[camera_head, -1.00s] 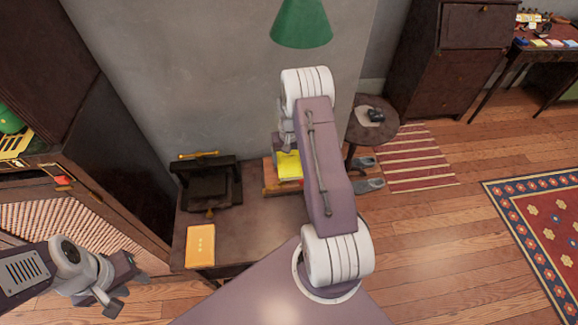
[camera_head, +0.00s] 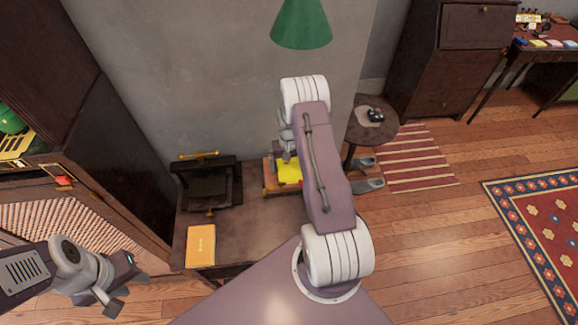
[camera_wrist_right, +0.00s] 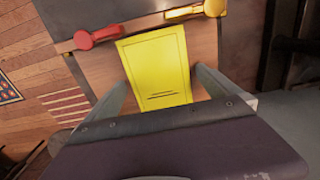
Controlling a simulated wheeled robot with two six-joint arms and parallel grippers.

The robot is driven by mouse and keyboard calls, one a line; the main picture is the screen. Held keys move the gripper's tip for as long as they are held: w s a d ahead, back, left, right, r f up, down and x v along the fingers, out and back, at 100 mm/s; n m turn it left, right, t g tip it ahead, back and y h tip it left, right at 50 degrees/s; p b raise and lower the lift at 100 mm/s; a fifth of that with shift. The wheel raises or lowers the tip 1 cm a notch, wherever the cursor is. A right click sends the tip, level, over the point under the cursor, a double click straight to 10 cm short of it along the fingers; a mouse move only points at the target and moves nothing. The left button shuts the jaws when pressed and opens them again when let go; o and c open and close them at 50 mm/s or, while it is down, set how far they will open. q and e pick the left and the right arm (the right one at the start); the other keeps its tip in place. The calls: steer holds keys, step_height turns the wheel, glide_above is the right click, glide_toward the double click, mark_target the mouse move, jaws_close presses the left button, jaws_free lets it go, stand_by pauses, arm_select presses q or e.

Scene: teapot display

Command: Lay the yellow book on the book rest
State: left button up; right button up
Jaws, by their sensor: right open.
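The yellow book (camera_wrist_right: 158,65) lies flat against the wooden book rest (camera_wrist_right: 205,50) in the right wrist view. In the head view, the book (camera_head: 289,172) shows on the rest (camera_head: 270,188) at the table's right part, partly covered by my right arm. My right gripper (camera_wrist_right: 160,80) is open, with one finger on each side of the book's lower part and gaps to both edges. In the head view, this gripper (camera_head: 285,148) is just behind the book. My left gripper (camera_head: 128,293) is open and empty at the lower left, away from the book.
An orange book (camera_head: 201,245) lies at the table's (camera_head: 250,235) front left. A dark press (camera_head: 206,184) stands behind it. A red clip (camera_wrist_right: 95,37) and a yellow clip (camera_wrist_right: 195,11) sit at the rest's far edge. A round side table (camera_head: 372,125) stands to the right.

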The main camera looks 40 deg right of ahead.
mark_target(289, 169)
step_height(289, 169, up, 12)
steer(key=shift+b, duration=0.35)
steer(key=shift+f, duration=0.15)
